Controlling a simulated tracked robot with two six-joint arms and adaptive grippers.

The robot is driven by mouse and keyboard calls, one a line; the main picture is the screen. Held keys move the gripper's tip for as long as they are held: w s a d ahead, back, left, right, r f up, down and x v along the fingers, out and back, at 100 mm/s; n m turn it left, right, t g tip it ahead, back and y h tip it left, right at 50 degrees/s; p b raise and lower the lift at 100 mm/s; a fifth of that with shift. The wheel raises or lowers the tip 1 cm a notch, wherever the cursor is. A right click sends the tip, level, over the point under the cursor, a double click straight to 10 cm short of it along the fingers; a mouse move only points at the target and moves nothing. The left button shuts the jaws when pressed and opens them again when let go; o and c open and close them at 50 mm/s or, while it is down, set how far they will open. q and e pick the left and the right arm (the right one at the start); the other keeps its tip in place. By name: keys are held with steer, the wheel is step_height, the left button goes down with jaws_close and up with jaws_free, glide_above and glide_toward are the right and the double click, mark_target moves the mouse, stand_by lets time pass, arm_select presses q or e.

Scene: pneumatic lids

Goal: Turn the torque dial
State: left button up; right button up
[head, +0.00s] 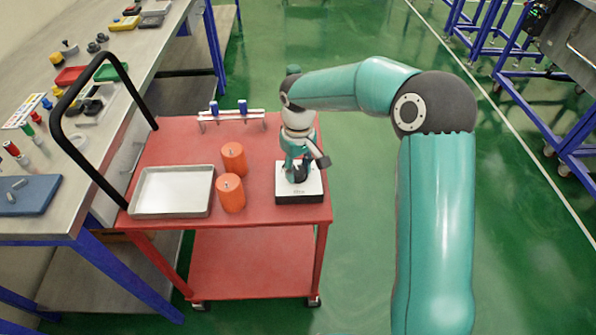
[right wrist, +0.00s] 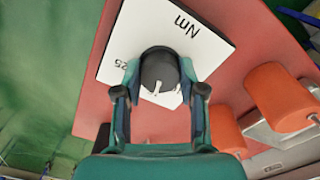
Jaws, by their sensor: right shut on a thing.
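The torque dial is a dark round knob (right wrist: 159,66) with a white pointer mark, on a white plate (right wrist: 210,55) printed "Nm" and "25" in the right wrist view. In the head view the plate tops a dark box (head: 300,199) at the right end of the red cart. My right gripper (head: 298,170) points down over it and hides much of the knob. In the right wrist view the fingers of my right gripper (right wrist: 160,80) are on either side of the knob, shut on it. My left gripper is not in view.
On the red cart (head: 180,140) stand two orange cylinders (head: 231,194), left of the dial box, a metal tray (head: 172,190) and a small rack with blue-topped parts (head: 230,114). A black handle (head: 62,105) rises at the cart's left.

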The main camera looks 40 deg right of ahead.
mark_target(298, 170)
steer(key=m+b, duration=0.1)
steer(key=m, duration=0.2)
steer(key=shift+w+m, duration=0.1)
steer(key=shift+m, duration=0.2)
steer(key=shift+r+m+b, duration=0.1)
steer(key=shift+m+b, duration=0.35)
steer(key=shift+m, duration=1.35)
steer(key=o, duration=1)
steer(key=shift+c, duration=0.2)
steer(key=shift+o, duration=0.9)
step_height(298, 170, up, 12)
